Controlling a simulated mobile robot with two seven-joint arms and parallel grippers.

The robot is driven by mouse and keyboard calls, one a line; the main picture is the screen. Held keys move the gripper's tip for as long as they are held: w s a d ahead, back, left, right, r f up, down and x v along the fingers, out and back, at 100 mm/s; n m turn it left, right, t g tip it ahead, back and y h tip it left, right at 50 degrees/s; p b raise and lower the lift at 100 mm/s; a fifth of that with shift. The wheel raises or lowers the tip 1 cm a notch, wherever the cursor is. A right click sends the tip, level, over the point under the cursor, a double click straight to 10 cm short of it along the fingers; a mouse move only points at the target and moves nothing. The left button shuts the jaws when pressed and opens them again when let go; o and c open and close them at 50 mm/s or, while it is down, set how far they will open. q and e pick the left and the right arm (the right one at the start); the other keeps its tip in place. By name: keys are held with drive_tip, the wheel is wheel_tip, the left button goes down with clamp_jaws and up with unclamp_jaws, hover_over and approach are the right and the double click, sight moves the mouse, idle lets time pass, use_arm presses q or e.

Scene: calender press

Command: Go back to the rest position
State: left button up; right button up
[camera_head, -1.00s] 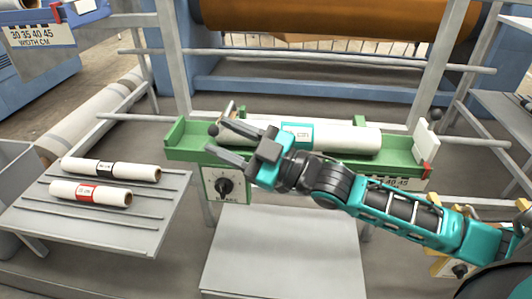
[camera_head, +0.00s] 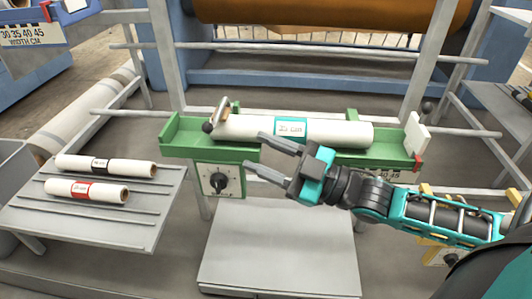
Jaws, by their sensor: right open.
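My right gripper (camera_head: 262,154) is open and empty. It is in front of the green trough (camera_head: 182,140), near the trough's front edge, with its fingers pointing left. A white roll with a teal label (camera_head: 340,133) lies in the trough. A black knob on a white dial plate (camera_head: 220,180) hangs below the trough, left of the gripper. My right arm comes in from the right. My left gripper does not show.
A grey ribbed shelf (camera_head: 95,228) at the left holds a roll with a black label (camera_head: 130,168) and a roll with a red label (camera_head: 108,192). A bare grey plate (camera_head: 280,250) is below the trough. Grey frame posts (camera_head: 168,60) stand behind.

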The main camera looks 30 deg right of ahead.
idle(0.3)
drive_tip(key=s+a+f+m+g+h, duration=0.3)
drive_tip(key=f+m+h, duration=0.2)
drive_tip(key=f, duration=0.7)
drive_tip(key=s+a+f+m+g+h, duration=0.25)
drive_tip(key=a+f+m+h, duration=0.2)
drive_tip(key=f, duration=0.65)
use_arm(q)
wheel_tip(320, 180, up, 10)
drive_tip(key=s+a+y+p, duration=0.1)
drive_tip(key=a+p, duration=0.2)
drive_tip(key=p, duration=1.1)
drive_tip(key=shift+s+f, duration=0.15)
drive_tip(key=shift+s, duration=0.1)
use_arm(e)
drive_tip(key=s+d+r+m, duration=0.1)
drive_tip(key=s+d+r, duration=0.1)
drive_tip(key=r, duration=0.7)
drive_tip(key=shift+s+d+h, duration=0.2)
drive_tip(key=shift+d+h, duration=0.15)
drive_tip(key=shift+d, duration=0.4)
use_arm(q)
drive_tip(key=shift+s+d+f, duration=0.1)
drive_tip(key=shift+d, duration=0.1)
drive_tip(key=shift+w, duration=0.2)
use_arm(e)
drive_tip(key=shift+o, duration=0.2)
